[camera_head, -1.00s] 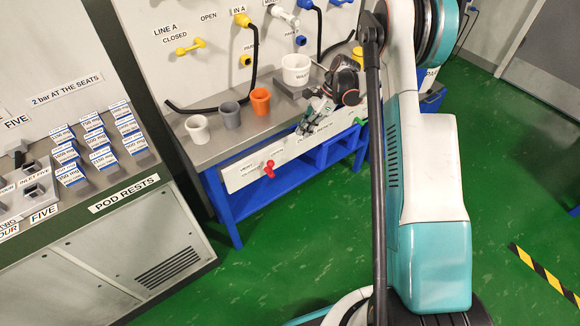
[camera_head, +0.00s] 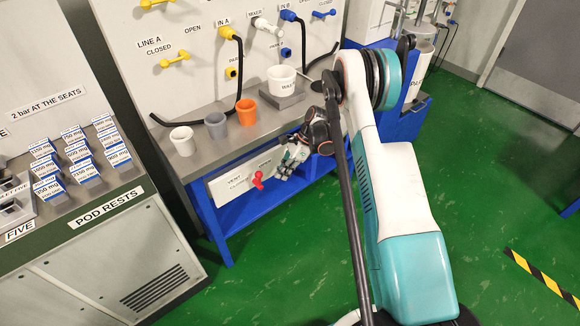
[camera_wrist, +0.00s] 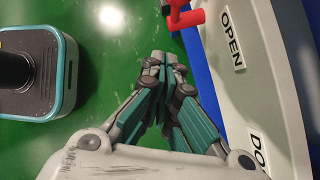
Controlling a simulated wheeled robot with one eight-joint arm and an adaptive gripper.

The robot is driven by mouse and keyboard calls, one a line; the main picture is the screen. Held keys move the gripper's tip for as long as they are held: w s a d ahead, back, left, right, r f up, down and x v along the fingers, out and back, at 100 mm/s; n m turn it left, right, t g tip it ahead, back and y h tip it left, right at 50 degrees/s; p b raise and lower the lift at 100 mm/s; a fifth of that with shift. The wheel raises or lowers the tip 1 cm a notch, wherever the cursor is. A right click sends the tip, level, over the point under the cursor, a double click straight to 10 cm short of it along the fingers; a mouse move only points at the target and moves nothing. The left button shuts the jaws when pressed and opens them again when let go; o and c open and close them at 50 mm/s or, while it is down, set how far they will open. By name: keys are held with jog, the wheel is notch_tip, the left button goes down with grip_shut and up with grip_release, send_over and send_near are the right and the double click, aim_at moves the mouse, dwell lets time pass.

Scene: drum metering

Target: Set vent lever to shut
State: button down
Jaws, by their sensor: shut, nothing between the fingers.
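The red vent lever (camera_head: 257,180) sits on the white front panel (camera_head: 232,184) under the bench edge, near the VENT label. It also shows in the wrist view (camera_wrist: 186,14), at the top, beside the OPEN label. My gripper (camera_head: 284,172) is in front of the same panel, to the right of the lever and apart from it. In the wrist view my gripper (camera_wrist: 160,68) is shut with its fingertips together and nothing between them. The lever lies ahead of the fingertips. Its far end is cut off by the wrist view's top edge.
On the bench stand white, grey (camera_head: 215,125) and orange (camera_head: 246,111) cups and a larger white cup (camera_head: 281,78) on a scale. Blue bench legs (camera_head: 212,226) stand below the panel. A pod rest console (camera_head: 95,215) is at left.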

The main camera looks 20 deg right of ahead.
aim_at(258, 179)
jog(key=shift+w+a+r+b, duration=0.15)
jog(key=shift+a+r, duration=0.1)
jog(key=shift+a, duration=0.35)
jog(key=shift+w+a+r+b, duration=0.1)
jog(key=shift+a+r+b, duration=0.15)
jog(key=shift+a, duration=0.3)
jog(key=shift+w+a+r+b, duration=0.1)
jog(key=shift+a+r, duration=0.2)
jog(key=shift+a, duration=0.3)
jog(key=shift+a+r+t+h, duration=0.15)
jog(key=shift+a+t+h, duration=0.15)
jog(key=shift+h, duration=0.5)
